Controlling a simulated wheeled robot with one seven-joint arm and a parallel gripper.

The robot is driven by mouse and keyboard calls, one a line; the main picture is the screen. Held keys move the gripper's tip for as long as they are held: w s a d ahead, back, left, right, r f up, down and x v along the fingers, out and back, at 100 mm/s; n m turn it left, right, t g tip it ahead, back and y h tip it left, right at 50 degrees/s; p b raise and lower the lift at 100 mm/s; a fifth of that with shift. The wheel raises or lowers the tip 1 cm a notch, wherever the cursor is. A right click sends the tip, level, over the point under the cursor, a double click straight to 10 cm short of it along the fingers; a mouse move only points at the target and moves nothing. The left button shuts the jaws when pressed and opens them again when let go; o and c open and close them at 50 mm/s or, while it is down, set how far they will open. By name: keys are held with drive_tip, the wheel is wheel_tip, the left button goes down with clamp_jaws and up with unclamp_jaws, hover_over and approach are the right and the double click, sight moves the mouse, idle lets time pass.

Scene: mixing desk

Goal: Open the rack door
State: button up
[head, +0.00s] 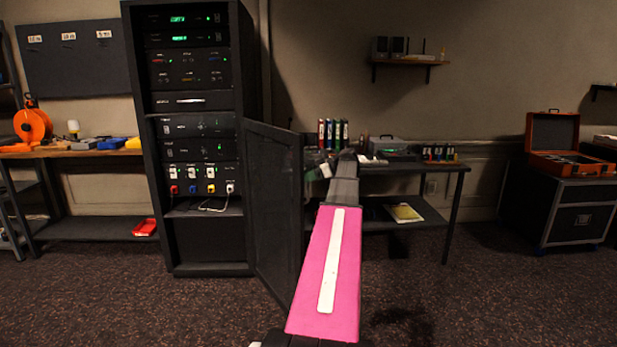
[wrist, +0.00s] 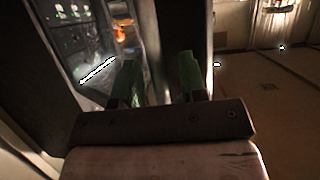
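The tall black rack (head: 163,240) stands left of centre in the head view. Its dark mesh door (head: 272,215) is swung outward on the rack's right side, so the shelves and units inside are exposed. My pink arm reaches forward just right of the door and hides part of the view behind it. In the wrist view my gripper (wrist: 158,88) has its two green-padded fingers apart. A dark upright panel stands behind and between the fingers, probably the door; I cannot tell whether they touch it. Lit rack units (wrist: 72,30) show at the upper left.
A desk (head: 400,168) with bottles and small gear stands behind my arm. A workbench (head: 60,153) with an orange reel (head: 33,125) is at the left. A wheeled case (head: 570,215) with an open orange toolbox (head: 553,135) is at the right. The carpet in front is clear.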

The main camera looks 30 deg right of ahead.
drive_tip(key=v, duration=1)
drive_tip(key=shift+s+d, duration=0.25)
drive_tip(key=shift+d, duration=0.05)
